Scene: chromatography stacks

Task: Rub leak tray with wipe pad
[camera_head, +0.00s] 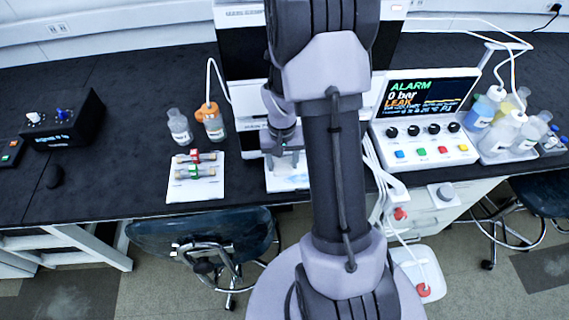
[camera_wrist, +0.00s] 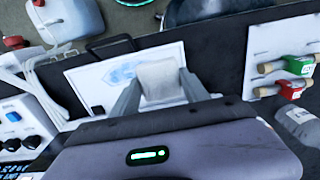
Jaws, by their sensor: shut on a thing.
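The leak tray (camera_wrist: 86,82) is a flat white tray at the front of the black bench, with a pale blue wet patch (camera_wrist: 118,73) on it. In the head view the tray (camera_head: 287,184) lies below my gripper, partly hidden by my arm. My gripper (camera_wrist: 160,88) is shut on the wipe pad (camera_wrist: 161,77), a whitish block between the two grey fingers. In the head view my gripper (camera_head: 283,160) points down over the tray. The pad is over the tray's right part, beside the blue patch; I cannot tell whether it touches the surface.
A white rack (camera_head: 195,190) with red and green fittings stands left of the tray, with two bottles (camera_head: 196,127) behind it. Right is a control console (camera_head: 424,118) showing "ALARM 0 bar LEAK", with cables at its left. A tray of bottles (camera_head: 508,145) stands further right.

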